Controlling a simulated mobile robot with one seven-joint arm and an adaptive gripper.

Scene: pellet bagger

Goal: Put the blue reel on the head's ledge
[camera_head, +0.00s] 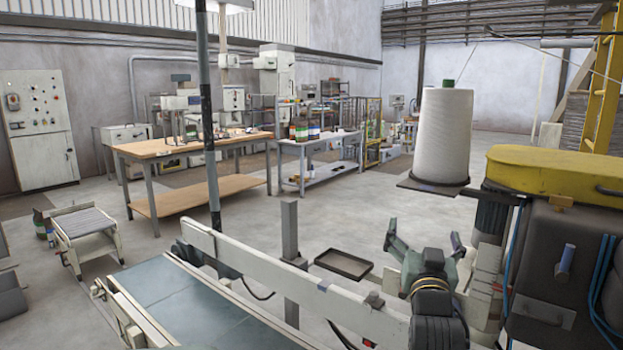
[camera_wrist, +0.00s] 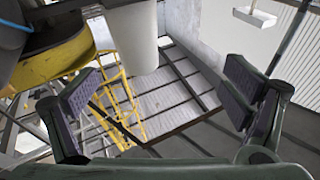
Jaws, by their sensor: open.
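My gripper (camera_head: 424,232) stands with its fingers up and spread, left of the machine head (camera_head: 535,165) with the yellow cover. In the wrist view its two ridged pads stand wide apart with nothing between them, so my gripper (camera_wrist: 160,95) is open and empty. A small blue cylinder (camera_head: 567,257) shows against the dark front of the head, to the right of my gripper. I cannot tell whether it is the blue reel or a part of the machine. No other clear blue reel shows, and I cannot make out the ledge for certain.
A tall white thread cone (camera_head: 442,135) stands on a dark plate (camera_head: 410,187) beside the head. A conveyor (camera_head: 185,305) with a pale side rail runs at front left. A dark shallow tray (camera_head: 343,264) is behind the rail. Blue cables hang on the head. Workbenches stand farther back.

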